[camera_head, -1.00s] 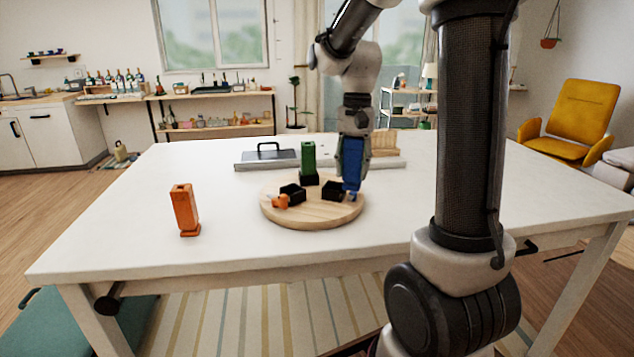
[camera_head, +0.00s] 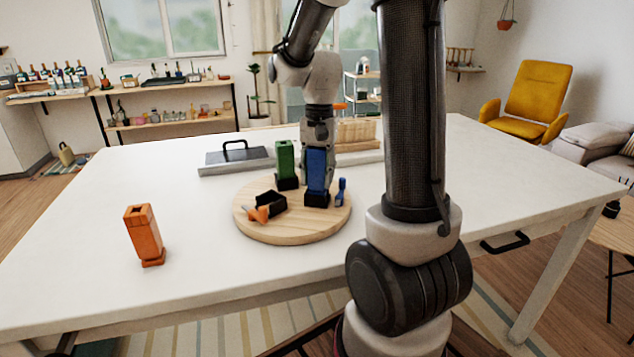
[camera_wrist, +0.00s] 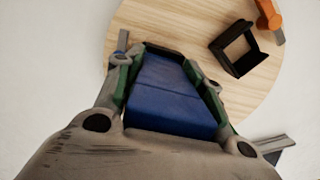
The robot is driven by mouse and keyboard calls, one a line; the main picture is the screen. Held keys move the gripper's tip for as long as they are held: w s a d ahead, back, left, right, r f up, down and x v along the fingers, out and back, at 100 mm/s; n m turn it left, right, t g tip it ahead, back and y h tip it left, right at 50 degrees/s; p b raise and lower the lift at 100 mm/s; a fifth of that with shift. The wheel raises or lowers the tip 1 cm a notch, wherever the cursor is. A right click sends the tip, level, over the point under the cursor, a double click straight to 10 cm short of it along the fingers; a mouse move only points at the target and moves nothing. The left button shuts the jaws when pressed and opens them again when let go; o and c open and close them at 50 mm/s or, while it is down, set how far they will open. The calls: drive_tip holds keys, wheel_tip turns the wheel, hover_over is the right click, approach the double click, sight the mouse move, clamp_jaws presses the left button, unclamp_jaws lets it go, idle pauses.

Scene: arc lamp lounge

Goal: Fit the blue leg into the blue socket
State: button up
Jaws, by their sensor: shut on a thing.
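The blue leg (camera_head: 317,172) stands upright on the round wooden board, its lower end meeting a black socket (camera_head: 317,200). I cannot tell how deep it sits. A small blue piece (camera_head: 341,191) is just right of that socket. My gripper (camera_head: 319,130) reaches down from above and behind, shut on the leg. In the wrist view my green-padded fingers (camera_wrist: 165,72) hold the blue leg (camera_wrist: 165,95) from both sides; the leg hides the socket there.
On the board (camera_head: 285,230), a green leg (camera_head: 285,160) stands in a black socket and an empty black socket (camera_head: 271,203) has an orange piece (camera_head: 258,214) beside it. An orange leg (camera_head: 143,235) stands on the white table, left. A grey tray (camera_head: 236,160) lies behind.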

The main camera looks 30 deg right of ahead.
sight(318, 187)
wheel_tip(318, 187, down, 2)
drive_tip(key=shift+s+f, duration=0.1)
drive_tip(key=shift+f, duration=0.05)
drive_tip(key=shift+s+f, duration=0.15)
drive_tip(key=shift+f, duration=0.1)
drive_tip(key=o, duration=1.2)
drive_tip(key=shift+f, duration=0.2)
drive_tip(key=shift+c, duration=0.2)
